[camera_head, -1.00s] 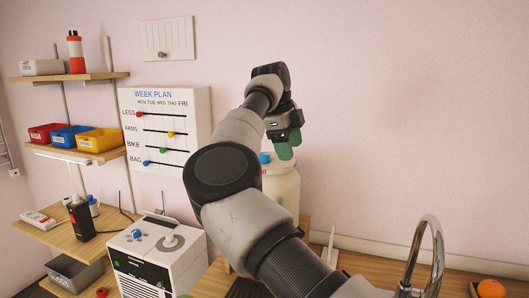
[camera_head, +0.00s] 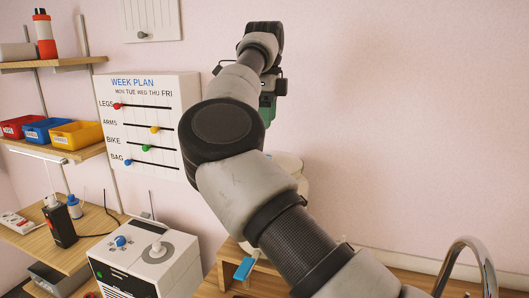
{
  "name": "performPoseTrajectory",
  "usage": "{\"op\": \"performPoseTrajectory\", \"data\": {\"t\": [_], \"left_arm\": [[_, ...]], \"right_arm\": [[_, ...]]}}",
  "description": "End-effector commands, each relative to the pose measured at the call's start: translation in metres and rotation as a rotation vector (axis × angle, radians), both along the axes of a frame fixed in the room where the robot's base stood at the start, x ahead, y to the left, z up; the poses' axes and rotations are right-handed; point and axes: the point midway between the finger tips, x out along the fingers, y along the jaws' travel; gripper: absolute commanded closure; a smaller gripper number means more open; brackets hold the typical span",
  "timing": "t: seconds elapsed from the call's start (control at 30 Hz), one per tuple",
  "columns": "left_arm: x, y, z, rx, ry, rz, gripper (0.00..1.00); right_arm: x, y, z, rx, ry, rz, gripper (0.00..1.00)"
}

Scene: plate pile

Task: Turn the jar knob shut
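The cream jar (camera_head: 287,163) stands behind my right arm, near the wall. Only part of its pale top and right side shows, and its knob is hidden by the arm. My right gripper (camera_head: 268,113) is above and slightly left of the visible jar top, apart from it in the picture. Its green fingers are mostly covered by my own forearm, so I cannot tell whether they are open or shut. My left gripper is not in view.
A white box with a blue knob and grey dial (camera_head: 158,249) stands at lower left. A WEEK PLAN slider board (camera_head: 150,125) is on the wall. A blue flat piece (camera_head: 243,268) is on the wooden stand. A tap (camera_head: 470,255) is at lower right.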

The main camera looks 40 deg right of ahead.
Motion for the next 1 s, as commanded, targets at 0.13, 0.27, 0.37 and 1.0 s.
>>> {"op": "performPoseTrajectory", "data": {"t": [0.13, 0.27, 0.37, 1.0], "left_arm": [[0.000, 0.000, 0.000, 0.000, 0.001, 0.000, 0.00], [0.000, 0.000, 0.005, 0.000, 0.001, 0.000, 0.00], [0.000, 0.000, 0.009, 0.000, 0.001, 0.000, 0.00], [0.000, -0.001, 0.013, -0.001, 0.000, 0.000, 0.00]], "right_arm": [[0.000, 0.001, -0.029, -0.001, 0.003, -0.002, 0.39], [0.000, 0.001, -0.053, -0.001, 0.002, -0.002, 0.39], [-0.001, 0.000, -0.069, -0.003, 0.002, -0.001, 0.39], [-0.001, 0.000, -0.092, -0.003, -0.001, 0.000, 0.56]]}}
